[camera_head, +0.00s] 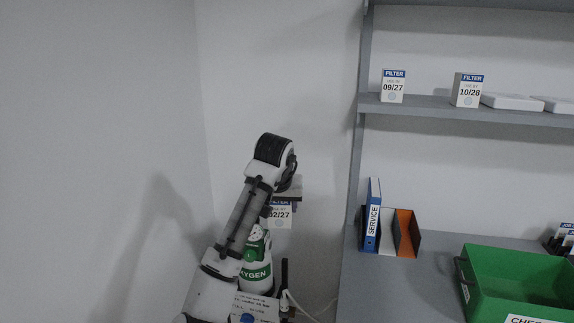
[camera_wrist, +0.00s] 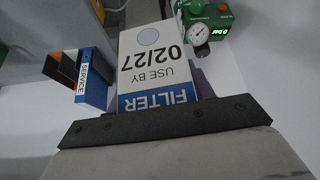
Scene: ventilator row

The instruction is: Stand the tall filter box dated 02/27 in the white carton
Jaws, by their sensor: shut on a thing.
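The filter box dated 02/27 (camera_head: 281,215) is white with a blue FILTER band. It hangs from my gripper (camera_head: 287,196), which is partly hidden by my arm in the head view. In the wrist view the box (camera_wrist: 155,68) is upside down in the picture, with its blue band end at my gripper (camera_wrist: 168,112). The gripper is shut on the box; the fingertips are mostly hidden. The box is in the air left of the shelf unit, in front of or above the oxygen cylinder. I cannot make out the white carton in either view.
A green and white oxygen cylinder (camera_head: 256,265) stands close below the box; its gauge (camera_wrist: 199,33) shows in the wrist view. Right are a blue SERVICE binder (camera_head: 373,215), a green crate (camera_head: 518,262), and shelf boxes dated 09/27 (camera_head: 393,87) and 10/28 (camera_head: 468,90).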

